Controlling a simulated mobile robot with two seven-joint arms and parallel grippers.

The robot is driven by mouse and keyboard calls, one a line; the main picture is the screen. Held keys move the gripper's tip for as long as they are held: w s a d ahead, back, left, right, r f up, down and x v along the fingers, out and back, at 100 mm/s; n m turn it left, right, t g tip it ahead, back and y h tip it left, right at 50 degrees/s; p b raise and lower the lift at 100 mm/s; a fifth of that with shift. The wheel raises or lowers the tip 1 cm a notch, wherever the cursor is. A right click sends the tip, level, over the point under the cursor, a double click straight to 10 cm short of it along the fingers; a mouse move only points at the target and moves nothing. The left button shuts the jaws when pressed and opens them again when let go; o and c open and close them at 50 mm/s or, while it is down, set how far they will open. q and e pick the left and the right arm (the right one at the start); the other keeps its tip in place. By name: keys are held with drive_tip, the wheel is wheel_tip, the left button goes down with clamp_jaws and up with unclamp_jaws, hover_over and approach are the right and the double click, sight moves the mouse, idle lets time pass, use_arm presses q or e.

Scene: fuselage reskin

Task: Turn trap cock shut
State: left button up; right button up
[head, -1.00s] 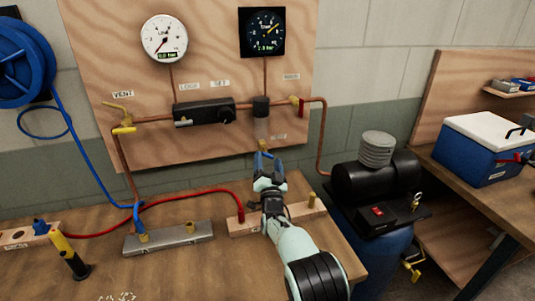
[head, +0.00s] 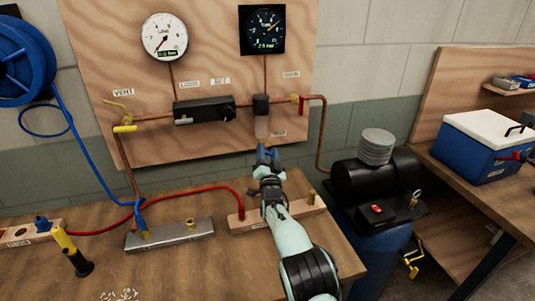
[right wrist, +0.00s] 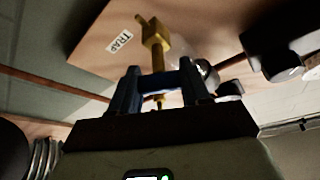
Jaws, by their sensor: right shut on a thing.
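The trap cock (right wrist: 155,48) is a small brass-yellow fitting under the clear bowl (head: 262,126), beside the TRAP label (right wrist: 118,41) in the right wrist view. My right gripper (head: 268,154) reaches up to it from below, and its blue fingers also show in the right wrist view (right wrist: 160,90). They are shut on the lower part of the cock, with a bit of brass visible between them. In the head view the gripper hides most of the cock, and its handle angle is hard to tell. My left gripper is not in view.
A copper pipe (head: 156,119) runs along the plywood panel (head: 100,60), with a black regulator block (head: 205,111) and two gauges above. A red hose (head: 190,193) and wooden block (head: 250,217) lie on the bench below. A black compressor (head: 372,182) stands to the right.

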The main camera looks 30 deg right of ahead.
drive_tip(key=shift+m+g+h+b, duration=0.3)
drive_tip(key=shift+m+b, duration=0.35)
drive_tip(key=shift+m, duration=0.15)
drive_tip(key=shift+f+m+g+b, duration=0.1)
drive_tip(key=shift+m+g+b, duration=0.2)
drive_tip(key=shift+m+b, duration=0.5)
drive_tip(key=m+g+h, duration=0.1)
drive_tip(key=m, duration=0.2)
drive_tip(key=shift+m, duration=0.3)
drive_tip(key=m+g, duration=0.1)
drive_tip(key=m, duration=0.2)
drive_tip(key=shift+g, duration=0.4)
drive_tip(key=shift+m+g+p, duration=0.6)
drive_tip(key=shift+m+p, duration=0.15)
drive_tip(key=shift+m, duration=1.05)
drive_tip(key=o, duration=1.1)
drive_tip(key=shift+c, duration=0.2)
